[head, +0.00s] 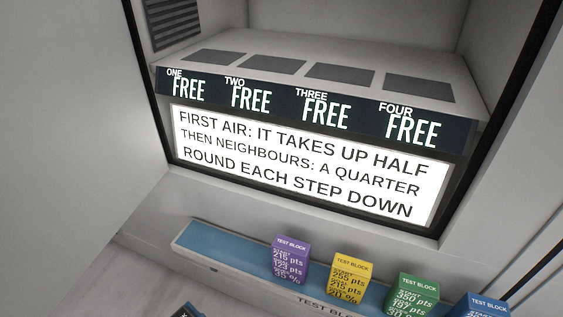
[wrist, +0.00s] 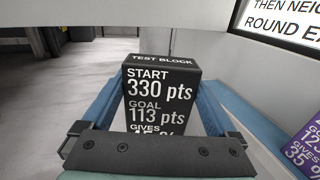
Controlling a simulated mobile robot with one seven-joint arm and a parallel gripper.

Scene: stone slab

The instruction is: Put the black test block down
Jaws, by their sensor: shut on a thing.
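The black test block (wrist: 160,92) stands upright in the middle of the wrist view, its face reading start 330 pts, goal 113 pts. Its lower part is hidden behind the dark bar of my gripper (wrist: 167,84). My gripper is shut on the block, with a blue finger along each side. A small dark corner (head: 185,312) shows at the bottom edge of the head view; I cannot tell whether it is the block. I cannot tell whether the block's underside touches anything.
Four dark pads, marked one to four and all "FREE", lie bare on a shelf (head: 290,52) in an open bay. Below a lit sign (head: 305,160), a blue rack (head: 225,250) holds purple (head: 290,260), yellow (head: 350,278), green (head: 413,295) and blue (head: 482,306) blocks. The rack's left end is bare.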

